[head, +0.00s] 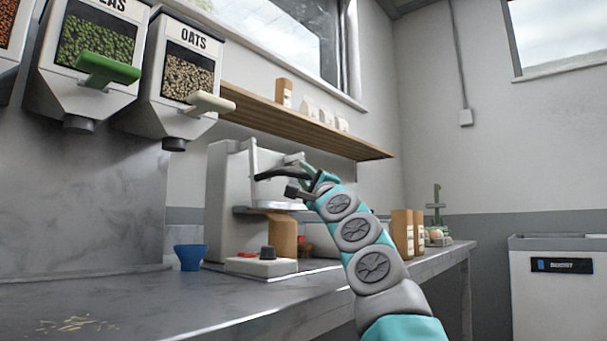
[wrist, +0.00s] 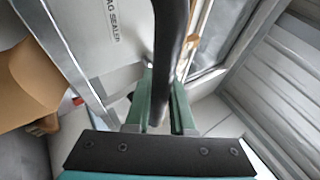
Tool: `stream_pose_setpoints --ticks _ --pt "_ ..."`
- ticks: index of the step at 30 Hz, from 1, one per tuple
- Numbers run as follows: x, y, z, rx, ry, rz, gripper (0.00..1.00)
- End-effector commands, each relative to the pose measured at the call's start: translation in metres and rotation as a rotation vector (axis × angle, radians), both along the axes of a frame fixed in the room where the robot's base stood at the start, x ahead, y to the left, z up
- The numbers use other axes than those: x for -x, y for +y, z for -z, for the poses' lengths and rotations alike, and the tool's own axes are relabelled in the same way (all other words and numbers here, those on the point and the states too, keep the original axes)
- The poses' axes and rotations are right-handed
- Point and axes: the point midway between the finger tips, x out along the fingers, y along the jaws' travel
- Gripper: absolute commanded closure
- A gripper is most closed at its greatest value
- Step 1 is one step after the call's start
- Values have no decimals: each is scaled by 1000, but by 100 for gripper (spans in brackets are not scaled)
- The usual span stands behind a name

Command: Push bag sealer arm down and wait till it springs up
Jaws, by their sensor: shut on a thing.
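The bag sealer (head: 225,190) is a pale box-shaped machine on the counter; its white face with the words "AG SEALER" shows in the wrist view (wrist: 92,30). Its arm is a dark bar (head: 275,174) at the upper front, which runs down the middle of the wrist view (wrist: 172,40). My gripper (head: 308,178) is at the right end of this bar. In the wrist view its green fingers (wrist: 160,100) are on either side of the bar, shut on it. A brown bag (head: 283,236) stands below the sealer's front ledge.
A white scale-like unit (head: 260,266) and a blue cup (head: 190,256) stand on the counter (head: 200,305) before the sealer. A wooden shelf (head: 300,128) runs above. Dispensers (head: 180,75) hang at upper left. The front counter is mostly clear.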

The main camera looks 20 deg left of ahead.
Motion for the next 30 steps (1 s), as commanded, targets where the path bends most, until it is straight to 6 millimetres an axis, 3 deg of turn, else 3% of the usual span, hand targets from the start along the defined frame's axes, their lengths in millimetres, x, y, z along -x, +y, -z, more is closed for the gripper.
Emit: stream_pose_setpoints --ticks 25,26,30 --pt "-3 -4 1 -1 2 6 100" --pt "-3 -3 1 -1 2 6 75" --pt "-3 -3 1 -1 3 4 59"
